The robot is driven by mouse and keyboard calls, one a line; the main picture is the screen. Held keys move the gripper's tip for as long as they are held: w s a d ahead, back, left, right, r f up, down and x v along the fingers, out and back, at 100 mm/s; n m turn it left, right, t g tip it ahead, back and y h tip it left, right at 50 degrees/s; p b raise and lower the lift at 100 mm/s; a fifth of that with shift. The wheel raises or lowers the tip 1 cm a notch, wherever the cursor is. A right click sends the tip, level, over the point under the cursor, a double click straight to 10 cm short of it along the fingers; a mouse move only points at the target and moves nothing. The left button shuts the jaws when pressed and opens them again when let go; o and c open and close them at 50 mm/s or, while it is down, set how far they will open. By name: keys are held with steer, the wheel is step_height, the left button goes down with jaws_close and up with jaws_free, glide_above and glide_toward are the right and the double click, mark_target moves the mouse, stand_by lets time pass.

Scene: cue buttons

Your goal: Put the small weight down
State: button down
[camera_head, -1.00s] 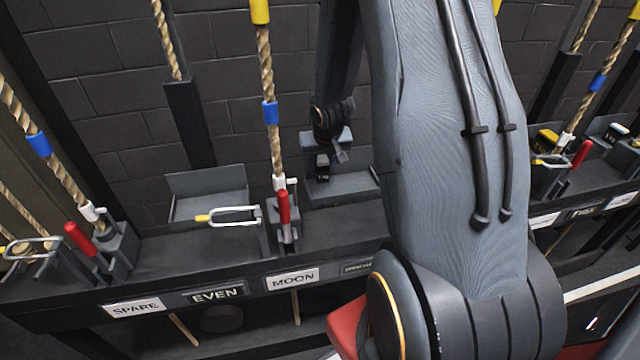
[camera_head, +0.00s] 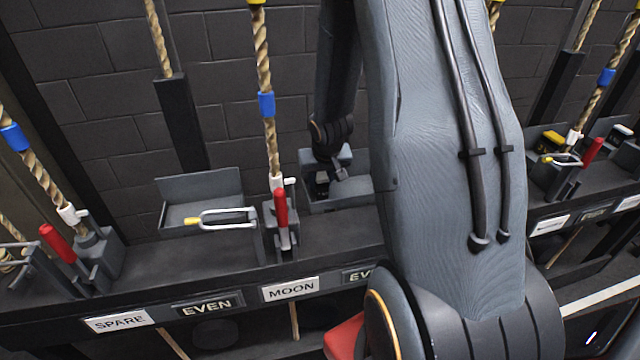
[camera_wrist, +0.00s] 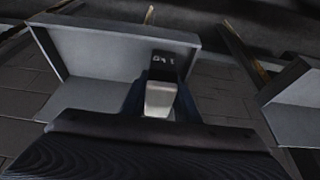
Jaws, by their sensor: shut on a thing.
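My gripper (camera_head: 323,182) reaches down from the arm over a grey open tray (camera_head: 358,197) behind the MOON label. It is shut on the small weight (camera_wrist: 176,66), a dark block with pale markings. In the head view the weight (camera_head: 322,190) is a small dark shape under the gripper, low within the tray's outline. In the wrist view the tray (camera_wrist: 85,50) lies around and behind the weight. I cannot tell whether its underside touches the tray floor. A pale grey block (camera_wrist: 160,99) shows between the dark fingers.
A red-handled lever (camera_head: 281,207) and a rope (camera_head: 265,110) stand just left of the tray. A brick wall (camera_head: 110,90) is behind. My arm hides much of the centre right.

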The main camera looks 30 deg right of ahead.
steer(key=shift+f, duration=0.1)
steer(key=c, duration=1.6)
jaws_free()
steer(key=shift+c, duration=0.2)
steer(key=p+v, duration=0.8)
steer(key=v, duration=0.4)
steer(key=shift+s+p, duration=0.1)
steer(key=shift+p, duration=0.2)
